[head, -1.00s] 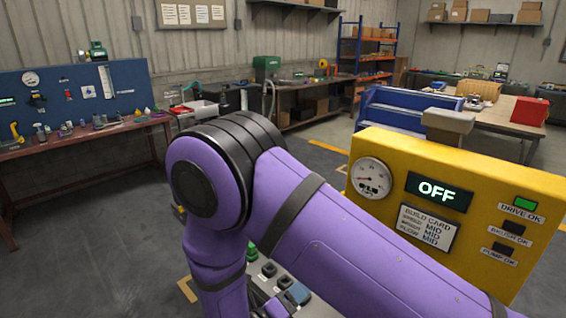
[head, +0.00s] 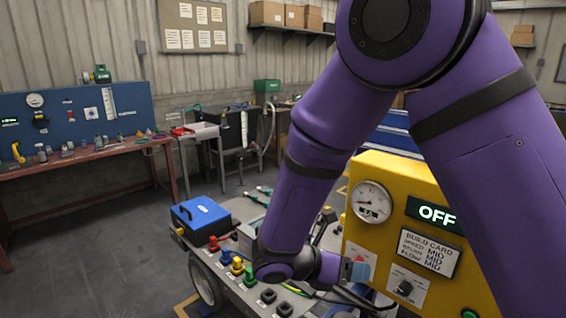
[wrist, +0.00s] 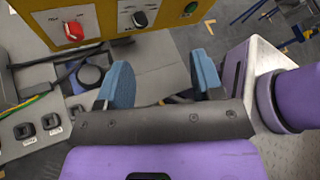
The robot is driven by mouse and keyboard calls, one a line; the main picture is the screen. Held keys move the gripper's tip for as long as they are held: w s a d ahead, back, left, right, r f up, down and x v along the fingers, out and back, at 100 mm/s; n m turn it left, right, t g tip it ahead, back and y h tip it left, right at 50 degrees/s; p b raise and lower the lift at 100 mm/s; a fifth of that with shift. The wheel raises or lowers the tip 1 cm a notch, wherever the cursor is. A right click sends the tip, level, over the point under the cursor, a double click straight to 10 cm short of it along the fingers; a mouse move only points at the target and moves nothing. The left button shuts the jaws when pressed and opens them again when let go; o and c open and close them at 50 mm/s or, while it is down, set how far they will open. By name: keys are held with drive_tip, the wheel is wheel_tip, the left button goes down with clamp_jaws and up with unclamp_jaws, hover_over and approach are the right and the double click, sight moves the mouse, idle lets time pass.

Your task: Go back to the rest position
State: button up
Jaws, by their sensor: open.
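My purple arm crosses the right half of the head view and bends down to my gripper (head: 358,272), beside the lower left of the yellow control panel (head: 372,235). In the wrist view my gripper (wrist: 160,82) shows two blue fingers spread apart, with nothing between them. The yellow panel (wrist: 88,22) is beyond the fingers, with a red knob (wrist: 73,31) and a black knob (wrist: 139,19). In the head view the panel's display (head: 433,215) reads OFF. My arm hides the panel's right part.
A wheeled chassis (head: 235,290) carries a blue box (head: 201,220), coloured plugs (head: 237,266) and several sockets. A tool bench (head: 85,153) with a blue backboard stands at the left wall. The grey floor (head: 95,240) between bench and chassis is clear.

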drive_tip(key=s+d+r+m+g+y, duration=0.2)
drive_tip(key=s+d+r+m+y, duration=0.2)
drive_tip(key=d+r+m, duration=0.25)
drive_tip(key=s+d+r+m+g+y, duration=0.2)
drive_tip(key=s+d+r+m+y, duration=0.1)
drive_tip(key=d+r+m, duration=0.4)
drive_tip(key=s+d+r+m+t+y, duration=0.2)
drive_tip(key=s+r+m+t+y, duration=0.4)
drive_tip(key=s+r+m, duration=0.3)
drive_tip(key=s+m, duration=0.2)
drive_tip(key=m, duration=0.2)
drive_tip(key=shift+d, duration=0.4)
